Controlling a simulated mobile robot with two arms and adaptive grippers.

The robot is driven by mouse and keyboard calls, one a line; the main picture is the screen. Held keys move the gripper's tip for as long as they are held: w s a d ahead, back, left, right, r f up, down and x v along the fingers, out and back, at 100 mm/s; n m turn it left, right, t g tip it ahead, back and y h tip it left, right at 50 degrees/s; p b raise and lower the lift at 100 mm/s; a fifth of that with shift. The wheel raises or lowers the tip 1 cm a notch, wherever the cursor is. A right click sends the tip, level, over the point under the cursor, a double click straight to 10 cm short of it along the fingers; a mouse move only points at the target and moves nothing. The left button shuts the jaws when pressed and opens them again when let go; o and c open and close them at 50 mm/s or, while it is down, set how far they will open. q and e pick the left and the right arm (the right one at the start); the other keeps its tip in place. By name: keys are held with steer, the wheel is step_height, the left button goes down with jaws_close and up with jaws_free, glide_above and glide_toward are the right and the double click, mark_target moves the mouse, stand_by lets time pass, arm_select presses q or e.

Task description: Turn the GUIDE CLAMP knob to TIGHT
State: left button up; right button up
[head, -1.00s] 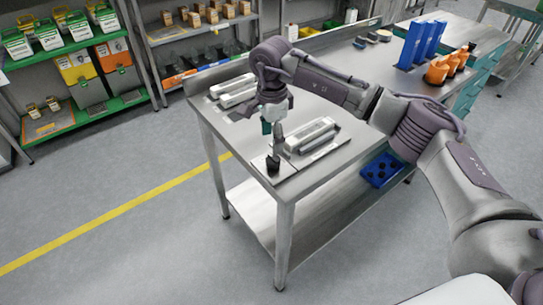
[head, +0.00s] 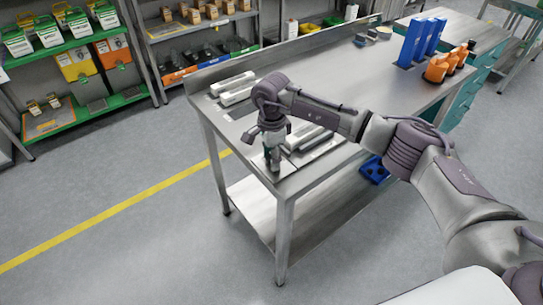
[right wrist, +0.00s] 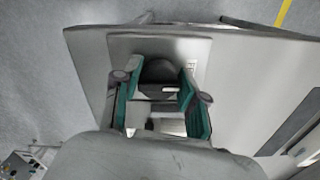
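The GUIDE CLAMP knob is a black knob (right wrist: 160,70) on a metal plate (right wrist: 118,48) at the near corner of the steel bench; in the head view my gripper hides it. My right gripper (head: 273,169) points down over that corner. In the right wrist view its two teal-padded fingers (right wrist: 160,84) stand on either side of the knob, apart from each other. I cannot tell whether the pads touch the knob. Small marking beside the knob is unreadable. My left gripper is not in view.
Metal guide rails (head: 318,138) lie on the bench (head: 345,75) right beside my right gripper, with more bars (head: 232,88) behind. Blue holders (head: 417,42) and orange parts (head: 437,70) stand at the far right. A blue tray (head: 374,170) sits on the lower shelf.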

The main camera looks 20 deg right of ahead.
steer(key=c, duration=0.6)
steer(key=shift+o, duration=0.2)
steer(key=shift+m, duration=0.3)
steer(key=m+b, duration=0.1)
steer(key=m, duration=0.1)
steer(key=shift+w+m+b, duration=0.1)
steer(key=shift+m+b, duration=0.2)
steer(key=shift+b, duration=0.05)
steer(key=m+b, duration=0.1)
steer(key=m, duration=0.3)
steer(key=shift+w+m, duration=0.1)
steer(key=shift+m, duration=0.2)
steer(key=m+b, duration=0.1)
steer(key=m, duration=0.4)
steer(key=shift+w+d, duration=0.1)
steer(key=shift+d, duration=0.05)
steer(key=m+b, duration=0.1)
steer(key=m, duration=0.4)
steer(key=shift+d+r, duration=0.1)
steer(key=shift+r, duration=0.05)
